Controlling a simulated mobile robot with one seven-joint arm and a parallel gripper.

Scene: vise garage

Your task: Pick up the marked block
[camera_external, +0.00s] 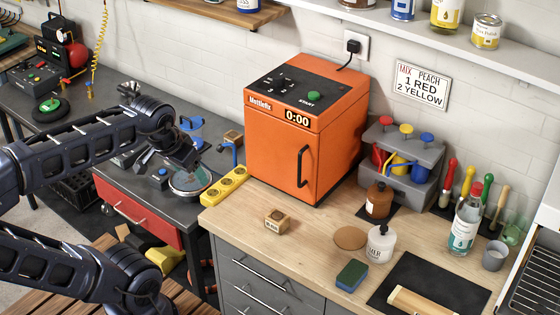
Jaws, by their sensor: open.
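A small wooden block (277,220) with dark lettering on its front sits on the light wooden counter, near its front edge and in front of the orange machine. My gripper (172,167) is over the dark bench at the left, near a round glass-topped dish (190,181). It is open and appears empty, well left of the lettered block. My arm hides part of the bench.
The orange machine (300,130) stands behind the lettered block. A yellow bar with round holes (224,186) lies at the counter's left edge. A sponge (352,275), a white bottle (380,246) and a brown bottle (379,201) stand to the right. Counter around the lettered block is clear.

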